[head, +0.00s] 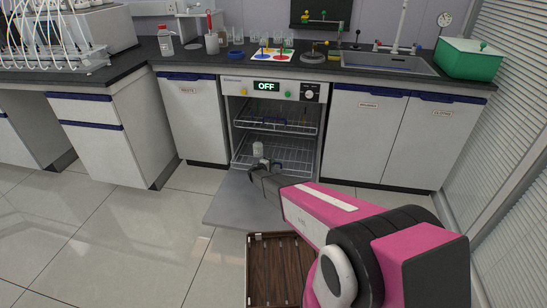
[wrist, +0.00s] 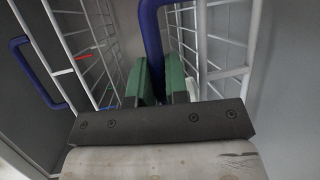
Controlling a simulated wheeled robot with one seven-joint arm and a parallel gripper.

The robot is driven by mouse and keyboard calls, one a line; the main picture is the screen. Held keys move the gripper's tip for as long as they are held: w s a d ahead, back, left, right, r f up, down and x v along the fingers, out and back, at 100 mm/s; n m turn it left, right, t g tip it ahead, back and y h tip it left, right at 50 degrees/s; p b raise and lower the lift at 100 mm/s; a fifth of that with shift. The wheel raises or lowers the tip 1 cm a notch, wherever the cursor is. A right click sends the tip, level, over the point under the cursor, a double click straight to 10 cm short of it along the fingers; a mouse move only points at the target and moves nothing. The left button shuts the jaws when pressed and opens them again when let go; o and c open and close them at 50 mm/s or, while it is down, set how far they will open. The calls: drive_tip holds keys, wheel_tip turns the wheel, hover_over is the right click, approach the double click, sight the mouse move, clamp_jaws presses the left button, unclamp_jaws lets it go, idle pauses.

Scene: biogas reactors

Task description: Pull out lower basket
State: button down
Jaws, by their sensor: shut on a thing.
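The lower basket (head: 290,155) is a white wire rack low inside the open dishwasher, above its lowered door (head: 228,203). My gripper (head: 262,165) is at the basket's front edge. In the wrist view, its green fingers (wrist: 163,82) are shut on the basket's blue handle (wrist: 151,35), with white wires (wrist: 202,40) close on the right. A small white container (head: 258,149) shows at the lower basket, just behind my gripper. My gripper hides part of the basket's front.
The upper basket (head: 290,124) sits inside above. The dishwasher panel (head: 266,86) reads OFF. Cabinets stand on both sides (head: 192,120) (head: 360,140). A brown wooden tray (head: 280,270) is at the bottom, near my arm. Open tiled floor (head: 160,235) lies to the left.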

drive_tip(key=s+a, duration=0.3)
drive_tip(key=s, duration=0.8)
drive_tip(key=s+a, duration=0.3)
drive_tip(key=s, duration=0.9)
drive_tip(key=shift+s+a, duration=0.15)
drive_tip(key=shift+s, duration=0.15)
drive_tip(key=c, duration=1.1)
unclamp_jaws()
drive_tip(key=shift+c, duration=0.2)
drive_tip(key=v, duration=1.1)
drive_tip(key=shift+w, duration=0.1)
